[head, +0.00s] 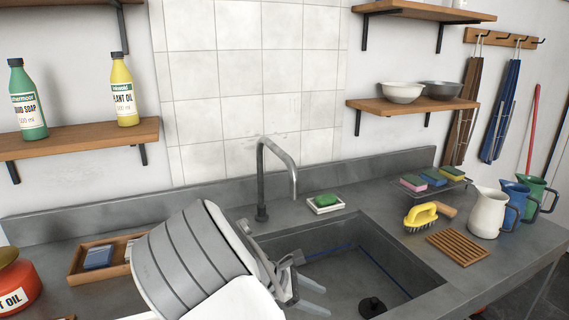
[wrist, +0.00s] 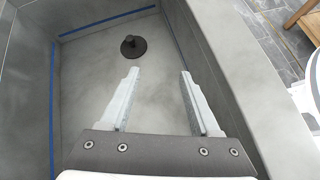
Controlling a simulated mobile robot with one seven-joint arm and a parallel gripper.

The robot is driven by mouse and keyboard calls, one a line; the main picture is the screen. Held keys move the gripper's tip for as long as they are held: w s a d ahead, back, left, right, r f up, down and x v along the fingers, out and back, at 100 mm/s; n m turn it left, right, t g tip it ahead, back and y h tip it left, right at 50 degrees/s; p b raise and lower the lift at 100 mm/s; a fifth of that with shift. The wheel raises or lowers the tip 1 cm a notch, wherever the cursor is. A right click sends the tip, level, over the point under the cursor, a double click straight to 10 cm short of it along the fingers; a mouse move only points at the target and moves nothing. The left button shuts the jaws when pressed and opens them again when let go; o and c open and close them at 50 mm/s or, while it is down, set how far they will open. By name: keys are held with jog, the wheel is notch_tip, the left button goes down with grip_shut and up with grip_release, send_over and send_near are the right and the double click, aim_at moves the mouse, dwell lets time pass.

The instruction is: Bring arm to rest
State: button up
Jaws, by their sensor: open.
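My gripper (head: 314,296) is at the near left part of the sink (head: 412,270), with my arm reaching in from the lower left in the head view. In the wrist view my gripper (wrist: 160,100) points down into the sink basin (wrist: 90,85). Its two fingers are spread apart with nothing between them. A dark round drain plug (wrist: 131,46) with a knob lies on the basin floor beyond the fingertips. It also shows in the head view (head: 372,307). My arm hides part of the counter and the sink's left side.
A grey tap (head: 278,165) rises behind the sink, close to my arm. A soap dish (head: 325,204) stands at the back edge. A yellow brush (head: 421,215), a wooden rack (head: 458,247) and jugs (head: 489,212) stand right. A wooden tray (head: 82,272) lies left.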

jog(key=s+d+r+m+t+y, duration=0.25)
jog(key=s+r+m+y, duration=0.25)
jog(key=s+r+m, duration=0.6)
jog(key=s+d+r+m+t+y, duration=0.1)
jog(key=s+d+r+m+y, duration=0.5)
jog(key=s+r, duration=0.55)
notch_tip(320, 180, down, 12)
jog(key=s+a+h+b, duration=0.1)
jog(key=a+b, duration=0.1)
jog(key=b, duration=0.8)
notch_tip(320, 180, up, 16)
jog(key=p, duration=1.6)
jog(key=shift+s+a+m, duration=0.15)
jog(key=shift+m, duration=0.25)
